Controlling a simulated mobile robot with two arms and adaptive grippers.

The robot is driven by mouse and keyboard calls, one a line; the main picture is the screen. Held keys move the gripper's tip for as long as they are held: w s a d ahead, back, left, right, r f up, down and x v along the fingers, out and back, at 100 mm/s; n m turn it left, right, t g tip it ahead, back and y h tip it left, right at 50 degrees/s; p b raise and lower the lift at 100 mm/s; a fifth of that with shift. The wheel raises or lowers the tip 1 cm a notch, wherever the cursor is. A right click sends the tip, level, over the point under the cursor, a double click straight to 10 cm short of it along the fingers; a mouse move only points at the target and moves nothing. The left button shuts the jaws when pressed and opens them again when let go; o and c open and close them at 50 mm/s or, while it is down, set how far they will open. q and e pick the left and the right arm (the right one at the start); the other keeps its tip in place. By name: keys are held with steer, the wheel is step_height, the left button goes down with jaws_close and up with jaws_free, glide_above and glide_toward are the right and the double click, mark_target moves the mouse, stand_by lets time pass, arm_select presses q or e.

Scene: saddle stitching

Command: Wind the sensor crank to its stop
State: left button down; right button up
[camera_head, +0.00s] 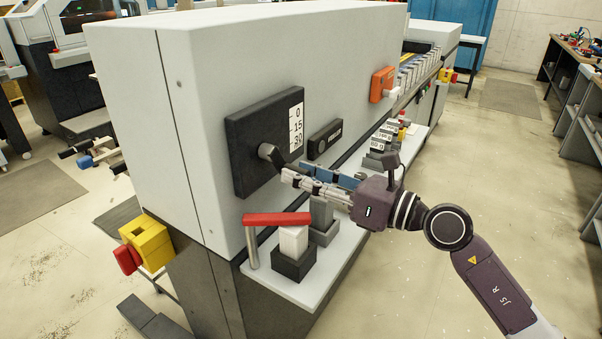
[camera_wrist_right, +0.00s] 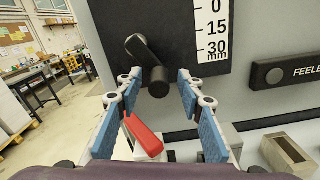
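The sensor crank (camera_head: 270,155) is a short black lever on a black square panel (camera_head: 241,128) on the side of the grey machine. My right gripper (camera_head: 287,176) is close in front of the crank. My left gripper is out of view.
A black label plate (camera_head: 324,138) is right of the panel. An orange box (camera_head: 382,84) sits farther along. Open floor lies to the right.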

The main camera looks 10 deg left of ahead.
steer(key=v, duration=1.1)
steer(key=shift+d, duration=0.15)
